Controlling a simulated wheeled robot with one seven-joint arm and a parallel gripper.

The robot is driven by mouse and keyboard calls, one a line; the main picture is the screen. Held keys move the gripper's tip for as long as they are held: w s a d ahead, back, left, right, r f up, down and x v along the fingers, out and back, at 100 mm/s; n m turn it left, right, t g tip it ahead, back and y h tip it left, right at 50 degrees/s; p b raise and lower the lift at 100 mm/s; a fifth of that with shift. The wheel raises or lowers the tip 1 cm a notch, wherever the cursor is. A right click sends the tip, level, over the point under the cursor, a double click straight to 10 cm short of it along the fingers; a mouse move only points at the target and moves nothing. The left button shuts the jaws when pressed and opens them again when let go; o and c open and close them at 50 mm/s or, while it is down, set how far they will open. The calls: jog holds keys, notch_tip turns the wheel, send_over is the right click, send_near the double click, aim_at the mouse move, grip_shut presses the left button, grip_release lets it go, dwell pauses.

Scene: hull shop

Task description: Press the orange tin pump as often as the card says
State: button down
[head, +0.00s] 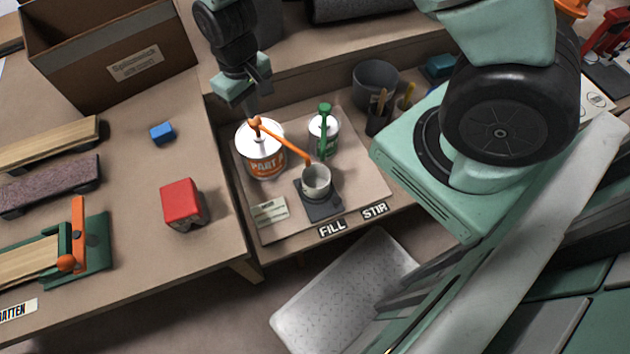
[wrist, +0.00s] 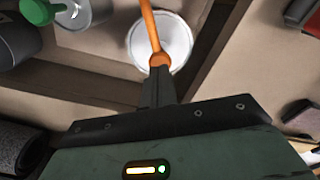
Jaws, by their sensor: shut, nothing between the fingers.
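The white tin with an orange "PART A" label (head: 262,162) stands on a tray on the bench in the head view. Its orange pump (head: 283,140) has a long spout reaching right and down over a small grey cup (head: 316,180) on a dark square base. My gripper (head: 252,112) is shut, pointing down at the pump's orange head; in the wrist view its fingertips (wrist: 158,75) meet the orange head (wrist: 159,60), touching or very close. The wrist view also shows the tin's white lid (wrist: 175,42). A small card (head: 270,211) lies at the tray's front left; its writing is too small to read.
A tin with a green pump (head: 324,130) stands right of the orange one. Behind are a grey bucket (head: 375,83) and a dark pot with sticks (head: 379,115). Labels FILL (head: 332,228) and STIR (head: 374,211) mark the front edge. A red block (head: 183,204) sits on the left bench.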

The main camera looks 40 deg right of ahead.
jog(key=shift+f, duration=0.15)
jog(key=shift+f+b, duration=1)
jog(key=shift+f, duration=0.4)
jog(key=shift+r, duration=0.1)
jog(key=shift+r+p, duration=1.35)
jog(key=shift+r, duration=0.1)
jog(key=shift+f, duration=0.15)
